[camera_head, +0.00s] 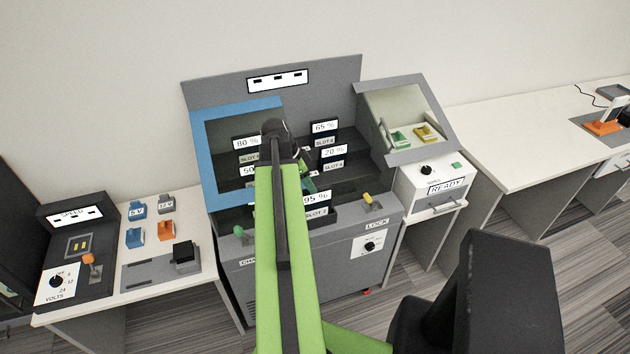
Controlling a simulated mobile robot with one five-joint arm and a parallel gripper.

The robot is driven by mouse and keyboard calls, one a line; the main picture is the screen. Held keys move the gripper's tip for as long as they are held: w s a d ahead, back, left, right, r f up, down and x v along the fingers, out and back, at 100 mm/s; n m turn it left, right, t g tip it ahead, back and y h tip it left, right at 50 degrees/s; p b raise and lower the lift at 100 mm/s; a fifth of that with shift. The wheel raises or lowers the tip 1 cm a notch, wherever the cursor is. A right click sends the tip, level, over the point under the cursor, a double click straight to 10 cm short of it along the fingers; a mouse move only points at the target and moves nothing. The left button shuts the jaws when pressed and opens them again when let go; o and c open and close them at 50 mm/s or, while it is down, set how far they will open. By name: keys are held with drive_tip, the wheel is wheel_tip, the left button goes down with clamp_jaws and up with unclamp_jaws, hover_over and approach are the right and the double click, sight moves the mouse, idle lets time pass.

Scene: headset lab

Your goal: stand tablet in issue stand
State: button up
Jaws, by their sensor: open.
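My gripper (307,180) is inside the front of the grey charging cabinet (240,279), small and mostly hidden behind my green arm. It is open, and I see nothing held in it. The cabinet has several bays with labels such as 80 %, 65 %, 20 % and 95 %. My arm covers its middle, and I cannot make out a tablet there. An orange stand-like piece (604,128) is on the right bench near the picture's edge. A pale panel rises behind it. I cannot tell whether this is the issue stand.
A blue-framed panel (196,150) is at the cabinet's left. A grey-framed window (438,138) tops the white READY unit (440,188). The left table (142,288) carries small blue, grey and orange pieces and a VOLTS box (75,260). The right bench (530,140) has clear room.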

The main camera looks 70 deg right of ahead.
drive_tip(key=p+v, duration=0.6)
drive_tip(key=v, duration=0.2)
drive_tip(key=shift+r, duration=0.3)
drive_tip(key=shift+w+a, duration=0.1)
drive_tip(key=w+a+f+n+t+b, duration=0.3)
drive_tip(key=w+a+n, duration=0.5)
drive_tip(key=w+a, duration=1.75)
drive_tip(key=w+a+f+n+y, duration=0.1)
drive_tip(key=w+a+n, duration=0.1)
drive_tip(key=a+n, duration=0.8)
drive_tip(key=w+a+f+n+y+b, duration=0.1)
drive_tip(key=w+a+f+n, duration=0.1)
drive_tip(key=a+n, duration=0.8)
drive_tip(key=a, duration=0.9)
drive_tip(key=shift+f+y, duration=0.25)
drive_tip(key=shift+y, duration=0.15)
